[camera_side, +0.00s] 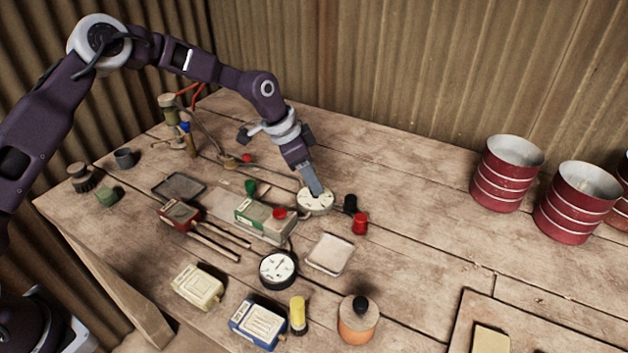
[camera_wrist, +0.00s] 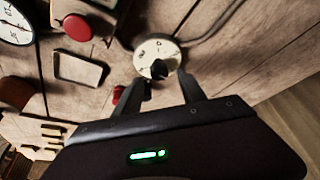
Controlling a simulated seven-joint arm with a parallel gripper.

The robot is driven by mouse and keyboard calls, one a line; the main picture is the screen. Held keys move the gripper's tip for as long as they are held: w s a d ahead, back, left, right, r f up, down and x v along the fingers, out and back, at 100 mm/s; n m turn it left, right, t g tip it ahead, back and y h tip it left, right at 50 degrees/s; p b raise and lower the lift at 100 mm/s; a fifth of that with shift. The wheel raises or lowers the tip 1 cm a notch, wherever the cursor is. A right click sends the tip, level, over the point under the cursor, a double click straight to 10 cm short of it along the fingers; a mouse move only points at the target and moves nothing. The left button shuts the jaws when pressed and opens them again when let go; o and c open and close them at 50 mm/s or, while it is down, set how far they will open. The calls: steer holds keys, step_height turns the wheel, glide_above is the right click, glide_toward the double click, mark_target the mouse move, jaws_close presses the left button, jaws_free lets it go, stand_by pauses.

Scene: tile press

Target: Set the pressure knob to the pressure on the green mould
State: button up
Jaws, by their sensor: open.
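The pressure knob is a black pointer on a round cream dial (camera_side: 315,203) near the middle of the table. It also shows in the wrist view as the black knob (camera_wrist: 159,69) on its marked dial. My gripper (camera_side: 317,193) is pointed down over the dial. In the wrist view its two dark fingers (camera_wrist: 163,88) are apart, with the knob beyond and between their tips. I cannot tell whether they touch it. The green mould (camera_side: 252,214) lies left of the dial, with a pale label on its front too small to read. The dial's marks are also unreadable.
A red button (camera_side: 280,213) sits beside the green mould. A white gauge (camera_side: 277,268) and a shallow tray (camera_side: 330,254) are nearer the front. Black and red caps (camera_side: 360,223) stand close right of the dial. Red tins (camera_side: 507,172) stand far right, with clear table between.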

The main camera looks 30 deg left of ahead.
steer(key=v, duration=0.5)
steer(key=shift+r, duration=0.1)
steer(key=s+a+r+n+t+y, duration=0.1)
steer(key=s+a+r+n+y, duration=0.25)
steer(key=s+r, duration=1.2)
steer(key=s+a+n, duration=0.2)
steer(key=s, duration=0.9)
steer(key=s+a+n+t, duration=0.1)
steer(key=s+a+n, duration=0.1)
steer(key=s, duration=1)
steer(key=shift+s+a+r+n, duration=0.15)
steer(key=shift+a+r+n, duration=0.15)
steer(key=shift+r+n, duration=0.35)
